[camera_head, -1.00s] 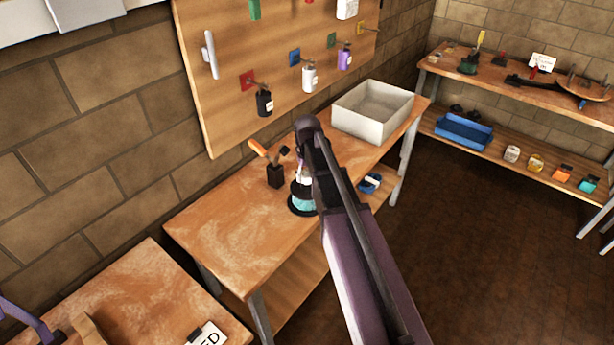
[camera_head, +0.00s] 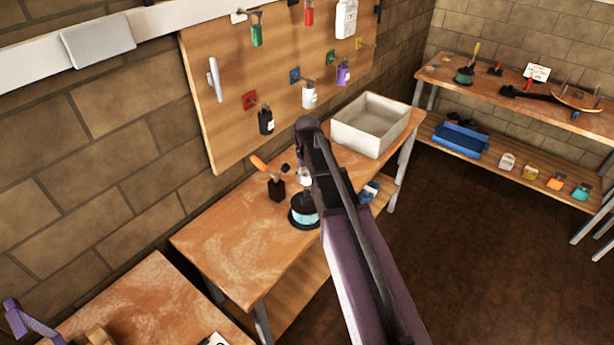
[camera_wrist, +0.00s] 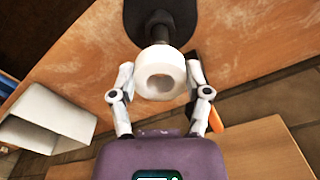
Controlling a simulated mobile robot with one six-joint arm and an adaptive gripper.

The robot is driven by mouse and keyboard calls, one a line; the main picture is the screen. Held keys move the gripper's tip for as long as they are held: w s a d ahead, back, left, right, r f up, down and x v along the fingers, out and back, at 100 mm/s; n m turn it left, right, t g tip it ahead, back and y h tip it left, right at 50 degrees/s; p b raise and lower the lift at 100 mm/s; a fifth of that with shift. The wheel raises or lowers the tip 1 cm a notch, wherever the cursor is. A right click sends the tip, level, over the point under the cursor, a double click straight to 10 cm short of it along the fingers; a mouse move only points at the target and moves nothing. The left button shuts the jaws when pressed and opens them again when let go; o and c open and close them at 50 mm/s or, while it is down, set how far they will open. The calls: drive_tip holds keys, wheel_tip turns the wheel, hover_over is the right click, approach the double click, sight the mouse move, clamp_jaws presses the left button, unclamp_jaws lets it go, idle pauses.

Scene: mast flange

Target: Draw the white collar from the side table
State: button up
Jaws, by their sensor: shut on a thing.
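The white collar (camera_wrist: 160,74) is a short, thick ring, seen in the wrist view with its hole facing the camera. My gripper (camera_wrist: 160,80) is shut on it, one finger at each side. A dark post (camera_wrist: 180,35) rises from a dark round base behind the collar. I cannot tell whether the post's end is still inside the ring. In the head view the stand's base (camera_head: 303,217), black with a teal band, is on the side table (camera_head: 225,248). A small white patch of the collar shows above it; my arm hides most of the gripper.
A black block (camera_head: 277,189) with an orange-handled tool stands left of the stand. A pale open bin (camera_head: 372,124) is at the table's far end, and a blue item (camera_head: 370,190) sits right of my arm. The table's near left is clear.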

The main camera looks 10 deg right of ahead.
drive_tip(key=shift+r+p, duration=0.9)
drive_tip(key=shift+r, duration=0.35)
drive_tip(key=shift+s+f, duration=0.1)
